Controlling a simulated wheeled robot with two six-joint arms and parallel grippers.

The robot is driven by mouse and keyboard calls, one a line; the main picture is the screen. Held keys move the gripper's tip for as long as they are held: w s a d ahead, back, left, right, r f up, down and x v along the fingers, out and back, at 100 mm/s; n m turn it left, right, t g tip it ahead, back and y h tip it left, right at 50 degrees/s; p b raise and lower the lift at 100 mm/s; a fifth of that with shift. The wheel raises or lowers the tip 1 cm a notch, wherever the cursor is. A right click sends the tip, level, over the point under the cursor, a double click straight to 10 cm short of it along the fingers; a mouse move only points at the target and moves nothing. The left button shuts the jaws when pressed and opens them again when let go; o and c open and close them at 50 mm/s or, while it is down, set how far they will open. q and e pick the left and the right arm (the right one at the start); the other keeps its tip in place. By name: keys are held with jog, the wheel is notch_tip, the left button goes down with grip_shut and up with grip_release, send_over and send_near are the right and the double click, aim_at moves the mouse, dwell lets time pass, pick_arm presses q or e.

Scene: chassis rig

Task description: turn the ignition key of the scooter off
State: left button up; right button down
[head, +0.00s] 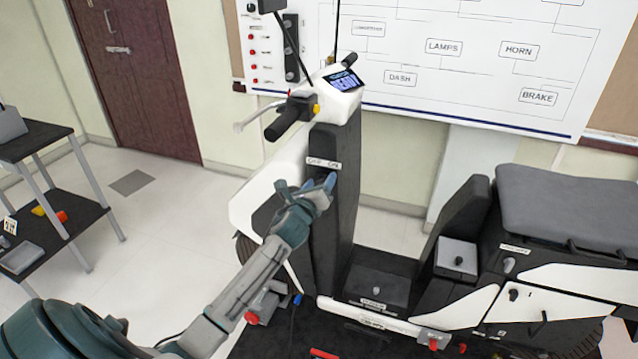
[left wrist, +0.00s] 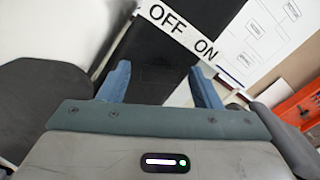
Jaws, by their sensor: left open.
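The white and black scooter (head: 345,215) stands in front of me with its tall black front column facing my left arm. A white OFF/ON label (head: 323,163) is on this column; it also shows large in the left wrist view (left wrist: 180,32), with OFF on the left and ON on the right. My left gripper (head: 306,185) is open just below the label, its blue fingers pointing at the column. In the left wrist view the two fingers (left wrist: 160,75) stand apart with dark column between them. I cannot make out the ignition key against the black. My right gripper is not in view.
The scooter's handlebar grip (head: 288,117) and brake lever stick out left above my gripper. The lit display (head: 344,80) appears to read READY. The seat (head: 570,205) is at the right.

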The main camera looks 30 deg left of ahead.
pick_arm(q)
jog(key=shift+c, duration=0.7)
jog(key=c, duration=0.9)
jog(key=shift+o, duration=0.3)
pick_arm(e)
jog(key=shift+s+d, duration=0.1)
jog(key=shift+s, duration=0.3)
